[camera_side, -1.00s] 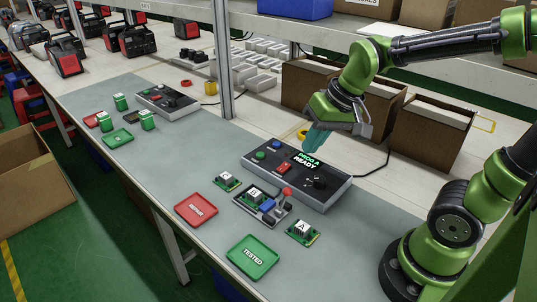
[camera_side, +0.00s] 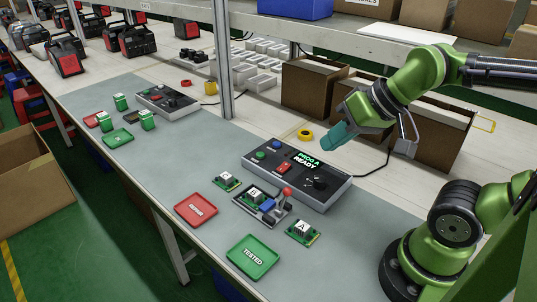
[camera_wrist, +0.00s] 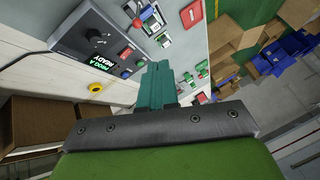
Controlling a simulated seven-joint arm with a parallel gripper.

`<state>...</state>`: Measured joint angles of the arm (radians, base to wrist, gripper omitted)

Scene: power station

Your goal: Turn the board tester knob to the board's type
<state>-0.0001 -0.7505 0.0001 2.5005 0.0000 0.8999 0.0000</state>
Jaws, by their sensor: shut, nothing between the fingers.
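The board tester (camera_side: 297,175) is a dark grey box on the grey mat, and it also shows in the wrist view (camera_wrist: 90,35). Its display (camera_side: 306,161) reads "PROG A READY". Its black knob (camera_side: 319,183) is at the right of its top; the pointer's setting is too small to read. A green board (camera_side: 256,193) with a chip that looks marked B sits in the fixture (camera_side: 266,208) in front of the tester. My gripper (camera_side: 328,143) is shut and empty, tilted in the air above and behind the tester, apart from the knob. Its teal fingers show together in the wrist view (camera_wrist: 155,85).
A board marked A (camera_side: 302,232) and another board (camera_side: 227,181) lie beside the fixture. A red tray (camera_side: 196,209) and a green "TESTED" tray (camera_side: 254,257) lie in front. Cardboard boxes (camera_side: 310,92) stand behind. A yellow ring (camera_side: 305,134) lies behind the tester.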

